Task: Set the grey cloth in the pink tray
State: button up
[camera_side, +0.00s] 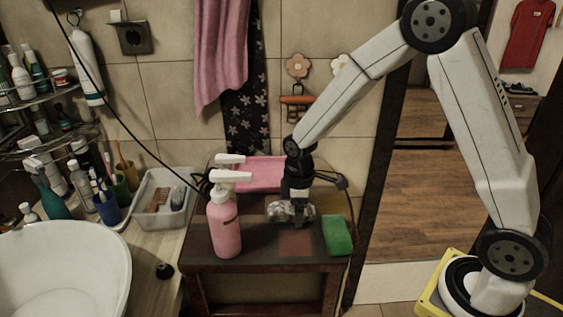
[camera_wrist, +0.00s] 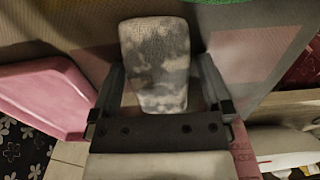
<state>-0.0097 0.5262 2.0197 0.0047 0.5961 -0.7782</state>
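The grey cloth (camera_side: 304,211), mottled grey and white, lies on the small dark table. In the wrist view the cloth (camera_wrist: 155,45) is between my fingers, its near end close to the palm. My gripper (camera_side: 292,208) points down over the cloth. In the wrist view my gripper (camera_wrist: 161,82) is open, with a finger on each side and narrow gaps beside the cloth. The pink tray (camera_side: 262,172) is at the back of the table, behind my gripper, partly hidden by a white pump top. In the wrist view the tray (camera_wrist: 45,95) is at left.
A pink pump bottle (camera_side: 224,228) stands front left of my gripper, with another white pump top (camera_side: 231,159) behind it. A green sponge (camera_side: 338,235) is at the right. A flat reddish square (camera_side: 296,243) marks the table front. A clear bin (camera_side: 160,200) stands left.

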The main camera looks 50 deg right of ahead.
jog(key=shift+r, duration=0.1)
notch_tip(320, 180, up, 12)
dwell(0.9)
dwell(0.5)
jog(key=s+f+m+t, duration=0.1)
jog(key=s+f+m, duration=0.1)
jog(key=s+m, duration=0.1)
jog(key=s+f+m, duration=0.2)
jog(key=s+m, duration=0.1)
jog(key=s, duration=0.2)
jog(key=s+f+m+t, duration=0.1)
jog(key=s+f+m, duration=0.1)
jog(key=s+m, duration=0.1)
jog(key=shift+s+d+f+t, duration=0.2)
jog(key=shift+s+t, duration=0.1)
jog(key=shift+s, duration=0.15)
jog(key=shift+w, duration=0.1)
